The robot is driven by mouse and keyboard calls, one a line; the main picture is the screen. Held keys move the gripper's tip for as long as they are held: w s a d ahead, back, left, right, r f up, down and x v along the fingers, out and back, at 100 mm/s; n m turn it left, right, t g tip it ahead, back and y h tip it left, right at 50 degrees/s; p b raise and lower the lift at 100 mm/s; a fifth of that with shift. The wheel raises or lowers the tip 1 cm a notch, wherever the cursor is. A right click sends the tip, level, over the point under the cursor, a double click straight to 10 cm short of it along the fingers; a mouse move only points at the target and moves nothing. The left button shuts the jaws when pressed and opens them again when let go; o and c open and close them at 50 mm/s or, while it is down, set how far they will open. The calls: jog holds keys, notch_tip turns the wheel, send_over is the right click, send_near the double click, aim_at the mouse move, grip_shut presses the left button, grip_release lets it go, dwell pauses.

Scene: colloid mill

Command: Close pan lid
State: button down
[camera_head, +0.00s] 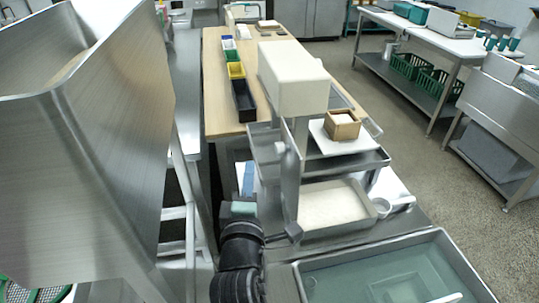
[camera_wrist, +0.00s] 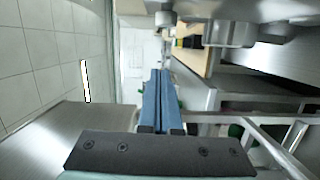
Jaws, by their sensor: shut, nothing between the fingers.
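My gripper (camera_head: 248,172) is low in the middle of the head view, left of the metal column of a white-headed machine (camera_head: 292,78). Its blue fingers (camera_wrist: 159,76) are together and empty in the wrist view. A shallow metal pan (camera_head: 374,218) with a pale inside sits right of the column. A larger metal pan (camera_head: 465,262) with a teal inside is at the bottom right. I cannot tell which part is the pan lid. The fingers show no clear contact with either pan.
A tall steel hopper-like body (camera_head: 95,150) fills the left. A raised tray (camera_head: 376,160) holds a wooden box (camera_head: 341,128) beside the column. A wooden table (camera_head: 222,108) with coloured bins is behind. The right floor (camera_head: 395,130) is open.

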jog(key=w+d+p, duration=0.1)
jog(key=w+d, duration=0.3)
jog(key=w, duration=0.1)
jog(key=shift+w, duration=0.1)
dwell(0.5)
